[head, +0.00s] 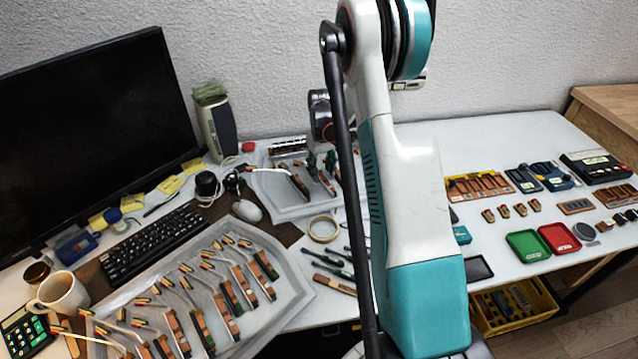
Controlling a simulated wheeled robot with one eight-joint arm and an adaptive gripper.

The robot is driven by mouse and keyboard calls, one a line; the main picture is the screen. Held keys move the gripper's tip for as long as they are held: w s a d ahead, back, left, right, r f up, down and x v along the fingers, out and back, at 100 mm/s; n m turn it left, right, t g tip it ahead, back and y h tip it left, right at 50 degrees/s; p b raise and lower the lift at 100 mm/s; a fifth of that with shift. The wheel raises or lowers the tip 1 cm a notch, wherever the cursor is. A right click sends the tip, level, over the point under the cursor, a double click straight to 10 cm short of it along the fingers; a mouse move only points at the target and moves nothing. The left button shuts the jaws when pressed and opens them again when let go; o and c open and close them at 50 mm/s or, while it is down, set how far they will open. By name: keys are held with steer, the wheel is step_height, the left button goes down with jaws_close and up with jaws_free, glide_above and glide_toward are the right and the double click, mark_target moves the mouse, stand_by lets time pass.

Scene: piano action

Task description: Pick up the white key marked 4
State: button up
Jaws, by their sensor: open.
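My gripper (322,160) hangs from my wrist, left of my arm's upright link, over the rear tray (262,196). Its dark jaws are open and hard to separate from the dark parts behind them. A thin white key-like piece (268,170) lies at the rear tray's left side, to the left of my gripper, with a brown end near the tray's middle. No number 4 is legible on either. I cannot tell which is the key marked 4.
The front grey tray (300,290) holds several wooden action parts. A monitor (90,130), keyboard (152,245), mug (62,294) and speaker (218,130) fill the left. Green (527,246) and red (560,238) dishes stand right. My arm hides the table's middle.

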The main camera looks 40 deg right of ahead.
steer(key=shift+f, duration=0.85)
steer(key=shift+r, duration=0.1)
jaws_close()
